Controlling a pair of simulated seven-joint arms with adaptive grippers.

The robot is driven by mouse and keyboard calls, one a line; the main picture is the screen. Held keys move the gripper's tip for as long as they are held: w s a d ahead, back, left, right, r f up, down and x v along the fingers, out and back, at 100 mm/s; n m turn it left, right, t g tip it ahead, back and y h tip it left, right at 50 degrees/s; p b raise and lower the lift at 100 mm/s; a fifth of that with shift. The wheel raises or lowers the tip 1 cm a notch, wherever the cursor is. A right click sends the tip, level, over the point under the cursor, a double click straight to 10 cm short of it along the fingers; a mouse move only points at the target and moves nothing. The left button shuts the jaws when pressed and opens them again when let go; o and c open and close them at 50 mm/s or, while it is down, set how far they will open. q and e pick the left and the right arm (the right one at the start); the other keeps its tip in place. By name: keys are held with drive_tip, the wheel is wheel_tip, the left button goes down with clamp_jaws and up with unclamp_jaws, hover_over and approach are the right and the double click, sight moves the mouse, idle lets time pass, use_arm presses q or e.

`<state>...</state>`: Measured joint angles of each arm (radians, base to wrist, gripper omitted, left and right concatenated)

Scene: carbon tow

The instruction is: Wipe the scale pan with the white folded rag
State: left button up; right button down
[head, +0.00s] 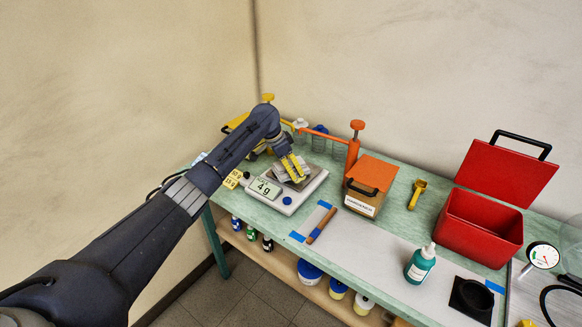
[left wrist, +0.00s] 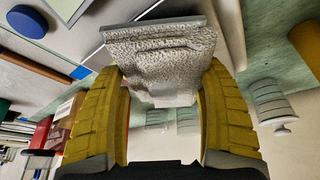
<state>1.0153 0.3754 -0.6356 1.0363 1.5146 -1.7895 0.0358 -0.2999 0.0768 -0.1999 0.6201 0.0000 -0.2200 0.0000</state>
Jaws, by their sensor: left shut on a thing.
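The white scale (head: 287,203) stands on the green bench near the back corner, with its lit display at the front left. Its grey pan (head: 314,178) is partly hidden under my gripper and the rag. My left gripper (head: 296,168) reaches in from the left and is over the pan, pointing down. Its yellow fingers are shut on the white folded rag (head: 281,169). In the left wrist view the textured, layered rag (left wrist: 160,55) sits between the two fingertips. The rag is at the pan, but I cannot tell whether it touches the surface. My right gripper is not in view.
An orange clamp (head: 353,150) and jars stand behind the scale. A cardboard box with an orange lid (head: 369,185) is to its right. A brown stick (head: 321,225), green bottle (head: 420,263), yellow scoop (head: 417,193) and open red box (head: 478,226) lie farther right.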

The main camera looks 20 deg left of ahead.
use_arm(q)
drive_tip(key=shift+f, duration=0.45)
drive_tip(key=shift+d, duration=0.15)
drive_tip(key=shift+s+d+f, duration=0.1)
drive_tip(key=shift+s+d, duration=0.15)
drive_tip(key=shift+d, duration=0.25)
drive_tip(key=shift+s+d+f, duration=0.1)
drive_tip(key=shift+s+d, duration=0.1)
drive_tip(key=shift+d, duration=0.25)
drive_tip(key=shift+w+a+r, duration=0.1)
drive_tip(key=shift+w+a, duration=0.15)
drive_tip(key=shift+a, duration=0.5)
drive_tip(key=shift+w+a+r, duration=0.1)
drive_tip(key=shift+w+a, duration=0.1)
drive_tip(key=shift+a, duration=0.55)
drive_tip(key=shift+s+d, duration=0.15)
drive_tip(key=shift+d, duration=0.5)
drive_tip(key=shift+s+d, duration=0.15)
drive_tip(key=shift+d, duration=0.5)
drive_tip(key=shift+s+d+f, duration=0.1)
drive_tip(key=shift+s+d, duration=0.05)
drive_tip(key=shift+d, duration=0.25)
drive_tip(key=shift+w+a+f, duration=0.1)
drive_tip(key=shift+w+a, duration=0.1)
drive_tip(key=shift+a, duration=0.65)
drive_tip(key=shift+w+a+f, duration=0.1)
drive_tip(key=shift+w+a, duration=0.1)
drive_tip(key=shift+a, duration=0.65)
